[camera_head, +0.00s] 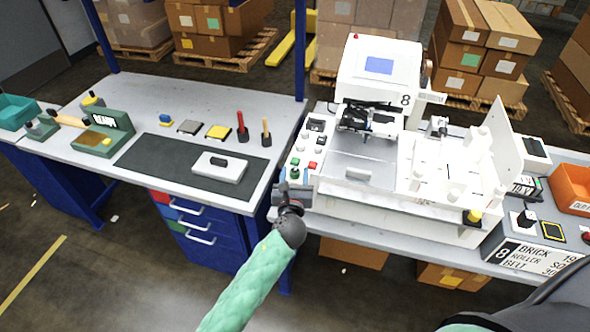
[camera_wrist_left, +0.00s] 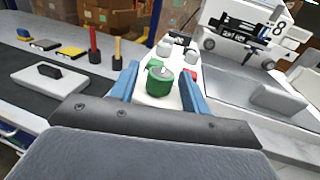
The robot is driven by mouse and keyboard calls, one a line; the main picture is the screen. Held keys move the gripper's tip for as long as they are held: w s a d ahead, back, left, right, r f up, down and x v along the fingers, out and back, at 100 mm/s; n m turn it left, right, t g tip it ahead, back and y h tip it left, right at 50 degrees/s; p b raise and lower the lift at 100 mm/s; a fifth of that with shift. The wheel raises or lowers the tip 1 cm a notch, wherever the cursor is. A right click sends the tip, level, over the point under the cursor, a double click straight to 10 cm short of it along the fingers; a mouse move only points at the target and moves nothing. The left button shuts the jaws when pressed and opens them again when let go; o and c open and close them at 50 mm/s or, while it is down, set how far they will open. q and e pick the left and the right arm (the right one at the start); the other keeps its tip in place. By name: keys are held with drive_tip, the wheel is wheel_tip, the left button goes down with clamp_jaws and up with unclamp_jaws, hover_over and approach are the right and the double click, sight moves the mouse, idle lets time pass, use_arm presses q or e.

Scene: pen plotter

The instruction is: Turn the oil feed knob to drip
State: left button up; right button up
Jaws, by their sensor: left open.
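A green knob (camera_wrist_left: 160,82) with a small pale mark on top stands on the white panel at the left end of the white machine (camera_head: 360,170). In the head view the green knob (camera_head: 294,174) is just beyond my left gripper (camera_head: 293,184). In the left wrist view my left gripper (camera_wrist_left: 160,76) is open, its two blue fingers on either side of the knob, with gaps visible. I cannot tell how far the fingertips are above the panel. A second green part (camera_wrist_left: 155,64) shows behind the knob. No label for the knob's setting is readable.
A red button (camera_head: 312,165) and several white knobs sit close by on the same panel. The workbench (camera_head: 240,100) at left holds a white block (camera_head: 219,168) on a dark mat (camera_head: 150,158), and upright red (camera_head: 241,127) and tan-handled tools. A yellow-topped part (camera_head: 472,216) is at the machine's right.

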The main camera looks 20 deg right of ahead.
use_arm(q)
drive_tip(key=shift+w+d, duration=0.2)
drive_tip(key=shift+w, duration=0.2)
use_arm(e)
drive_tip(key=shift+s+d, duration=0.1)
drive_tip(key=shift+s, duration=0.25)
use_arm(q)
drive_tip(key=shift+c, duration=0.3)
drive_tip(key=c, duration=0.9)
drive_tip(key=shift+p, duration=0.3)
use_arm(e)
drive_tip(key=shift+s+r, duration=0.1)
drive_tip(key=shift+r, duration=0.05)
